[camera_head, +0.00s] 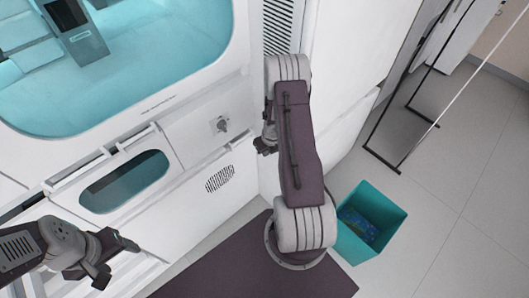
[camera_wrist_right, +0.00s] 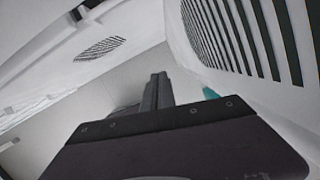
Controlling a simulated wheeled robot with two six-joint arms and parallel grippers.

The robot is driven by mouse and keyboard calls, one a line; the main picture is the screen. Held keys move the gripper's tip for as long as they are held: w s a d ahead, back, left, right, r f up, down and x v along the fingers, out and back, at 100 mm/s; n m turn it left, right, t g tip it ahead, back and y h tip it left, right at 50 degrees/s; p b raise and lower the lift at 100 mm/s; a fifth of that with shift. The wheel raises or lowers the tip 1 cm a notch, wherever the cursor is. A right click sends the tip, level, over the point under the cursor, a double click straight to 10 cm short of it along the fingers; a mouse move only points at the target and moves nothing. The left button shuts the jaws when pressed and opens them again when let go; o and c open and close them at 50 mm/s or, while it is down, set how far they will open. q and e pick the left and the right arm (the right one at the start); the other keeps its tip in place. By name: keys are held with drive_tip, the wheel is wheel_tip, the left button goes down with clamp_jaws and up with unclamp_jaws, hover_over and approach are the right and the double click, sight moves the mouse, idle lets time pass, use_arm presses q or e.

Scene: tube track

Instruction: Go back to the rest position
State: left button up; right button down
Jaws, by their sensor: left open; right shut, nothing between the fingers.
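My left gripper (camera_head: 116,260) is at the lower left of the head view, in front of the white cabinet. It is open and empty, with its two fingers spread apart. My right arm reaches up the middle of the head view, and my right gripper (camera_head: 264,146) shows small beside it, close to the white machine front. In the right wrist view the right gripper's fingers (camera_wrist_right: 157,90) are together with nothing between them. Part of the right gripper is hidden behind the arm in the head view.
A white machine (camera_head: 190,150) with a teal-lit window fills the upper left. A teal bin (camera_head: 360,250) with something blue inside stands on the floor right of my right arm. A black-framed rack (camera_head: 402,140) stands at the right. Floor between bin and rack is clear.

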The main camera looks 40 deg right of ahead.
drive_tip(key=a+r+m+h, duration=0.2)
drive_tip(key=a+r+m, duration=0.4)
drive_tip(key=r+m, duration=0.65)
drive_tip(key=s+a+r+m+y, duration=0.1)
drive_tip(key=s+a+r+m, duration=0.2)
drive_tip(key=s+a+m, duration=0.3)
drive_tip(key=s+a+r+m+g+y, duration=0.1)
drive_tip(key=s+a+r+m, duration=0.2)
drive_tip(key=m, duration=1.3)
drive_tip(key=s+a, duration=0.3)
drive_tip(key=a, duration=0.2)
drive_tip(key=shift+a+r+g+y, duration=0.2)
drive_tip(key=shift+r+g+y, duration=0.1)
